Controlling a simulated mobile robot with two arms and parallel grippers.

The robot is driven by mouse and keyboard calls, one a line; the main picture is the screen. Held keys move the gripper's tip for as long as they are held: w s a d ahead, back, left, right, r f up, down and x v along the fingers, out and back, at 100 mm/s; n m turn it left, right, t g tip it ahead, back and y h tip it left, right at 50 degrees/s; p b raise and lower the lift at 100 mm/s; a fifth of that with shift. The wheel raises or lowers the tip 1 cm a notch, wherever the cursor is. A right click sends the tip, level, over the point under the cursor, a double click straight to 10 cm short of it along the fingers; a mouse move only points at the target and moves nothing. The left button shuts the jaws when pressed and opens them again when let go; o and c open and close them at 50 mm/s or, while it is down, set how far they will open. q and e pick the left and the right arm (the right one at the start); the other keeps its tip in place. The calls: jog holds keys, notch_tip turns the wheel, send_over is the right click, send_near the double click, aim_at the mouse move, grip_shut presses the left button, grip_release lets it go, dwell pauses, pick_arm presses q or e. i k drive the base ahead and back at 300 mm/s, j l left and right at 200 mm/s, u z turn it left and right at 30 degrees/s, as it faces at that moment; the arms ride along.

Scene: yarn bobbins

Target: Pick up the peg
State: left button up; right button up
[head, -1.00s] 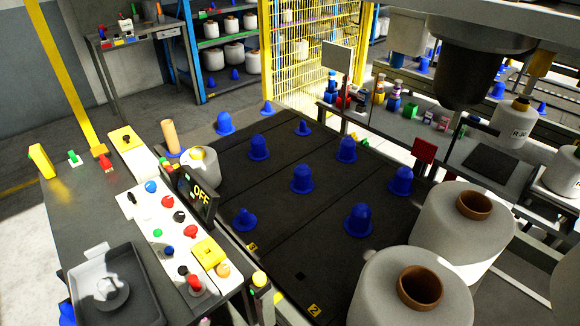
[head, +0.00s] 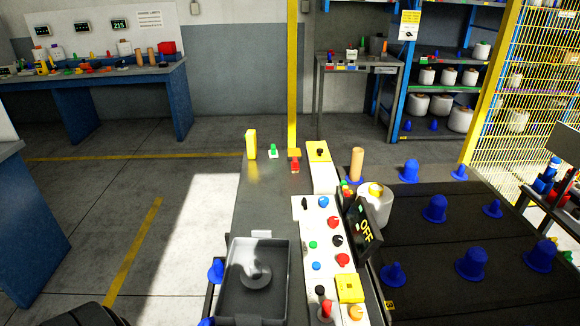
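I cannot tell which thing is the peg of the task. Several blue peg-like pieces with wide bases stand on the black conveyor surface (head: 440,257) at right, among them a rounded one (head: 435,209) and a thinner one (head: 393,274). A tan tube (head: 357,164) stands upright on a blue base behind the control panel. A blue piece (head: 215,270) shows at the left side of the grey tray (head: 233,300), partly hidden. Neither of my grippers is in view.
The control panel (head: 318,225) has coloured buttons and an OFF display (head: 364,229). A white yarn bobbin (head: 376,206) stands beside it. A blue workbench (head: 140,85) and shelves (head: 425,121) stand behind. The floor at left (head: 105,195) is largely clear.

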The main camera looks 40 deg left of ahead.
aim_at(215, 273)
jog(key=u, duration=1.8)
